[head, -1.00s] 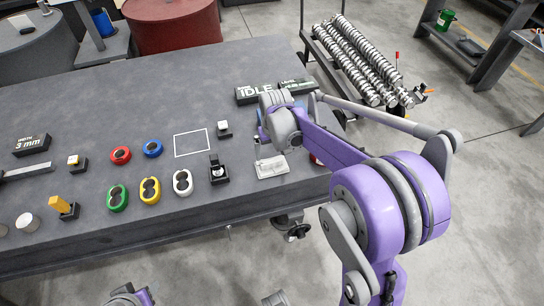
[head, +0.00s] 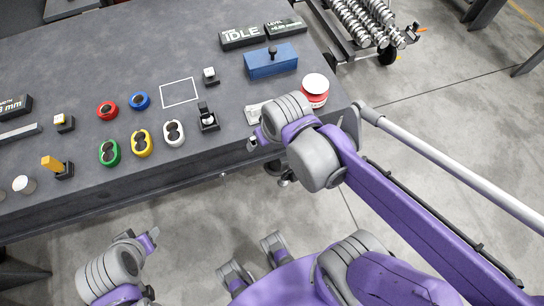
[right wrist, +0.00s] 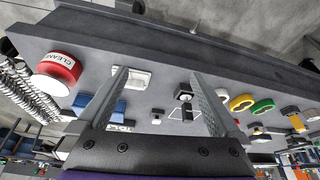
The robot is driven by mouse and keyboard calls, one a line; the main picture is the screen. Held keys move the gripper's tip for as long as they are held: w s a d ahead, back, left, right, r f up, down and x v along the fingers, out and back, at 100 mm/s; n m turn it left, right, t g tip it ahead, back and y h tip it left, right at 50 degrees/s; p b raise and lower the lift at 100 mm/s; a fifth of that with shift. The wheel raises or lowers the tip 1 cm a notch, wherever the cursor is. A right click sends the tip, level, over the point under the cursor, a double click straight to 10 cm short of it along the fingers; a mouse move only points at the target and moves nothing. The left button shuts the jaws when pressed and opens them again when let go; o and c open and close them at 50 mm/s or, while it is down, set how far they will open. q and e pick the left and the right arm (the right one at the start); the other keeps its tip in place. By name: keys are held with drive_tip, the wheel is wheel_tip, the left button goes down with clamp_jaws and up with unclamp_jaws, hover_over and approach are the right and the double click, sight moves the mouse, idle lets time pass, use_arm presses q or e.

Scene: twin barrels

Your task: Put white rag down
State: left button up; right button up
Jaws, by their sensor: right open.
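The white rag (head: 255,111) lies flat on the grey table near its front right part, partly covered by my right arm in the head view. It also shows in the right wrist view (right wrist: 133,76), partly behind one finger. My right gripper (right wrist: 160,72) is open, with nothing between its fingers, and apart from the rag. In the head view its fingers are mostly hidden by the wrist. My left gripper (head: 151,239) is at the lower left, off the table's front edge and far from the rag; its jaws are too small to read.
A red tin with white lid (head: 315,85) stands right of the rag. A blue box (head: 271,62) is behind it, a black stand (head: 208,119) to its left. Coloured oval pieces and a white outlined square (head: 178,92) lie further left. The table's front edge is close.

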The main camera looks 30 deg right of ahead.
use_arm(q)
drive_tip(key=shift+w, duration=0.1)
use_arm(e)
drive_tip(key=s+a+f+t, duration=0.1)
drive_tip(key=s+f, duration=0.2)
drive_tip(key=s, duration=0.2)
drive_tip(key=shift+a+n, duration=0.3)
use_arm(q)
drive_tip(key=r+p, duration=0.2)
drive_tip(key=w+r+p, duration=0.1)
drive_tip(key=r+p, duration=0.1)
drive_tip(key=shift+r, duration=0.4)
use_arm(e)
drive_tip(key=r, duration=0.2)
drive_tip(key=w+r, duration=0.1)
drive_tip(key=r, duration=0.2)
use_arm(q)
drive_tip(key=shift+w, duration=0.15)
use_arm(e)
drive_tip(key=shift+w, duration=0.15)
